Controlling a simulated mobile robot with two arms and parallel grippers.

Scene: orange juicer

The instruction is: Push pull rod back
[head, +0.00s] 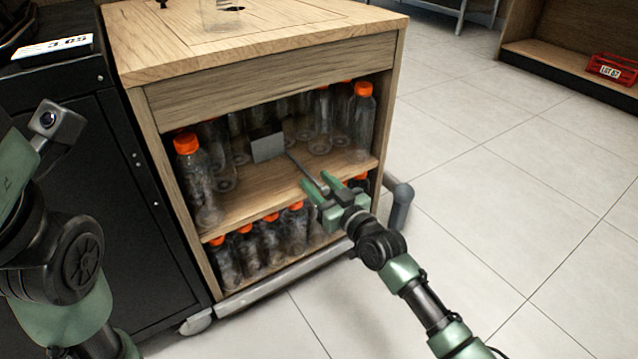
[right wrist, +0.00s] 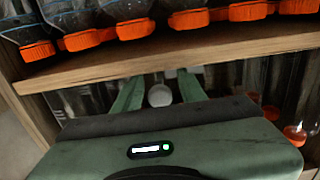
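The pull rod (head: 305,171) is a thin grey rod with a flat grey plate (head: 267,145) at its inner end. It reaches out of the upper shelf space of the wooden cabinet. My right gripper (head: 319,184) is at the rod's outer end, with its two green fingers apart on either side of it. In the right wrist view, the rod's round pale end (right wrist: 159,95) shows between the spread fingers (right wrist: 158,92), with gaps on both sides. My left arm is at the left edge; its gripper is outside the frame.
Clear bottles with orange caps (head: 197,180) stand on the upper shelf of the wooden cabinet (head: 270,75), and several more (head: 271,235) on the lower shelf. A dark cabinet (head: 95,180) adjoins it at left. The tiled floor (head: 500,190) at right is clear.

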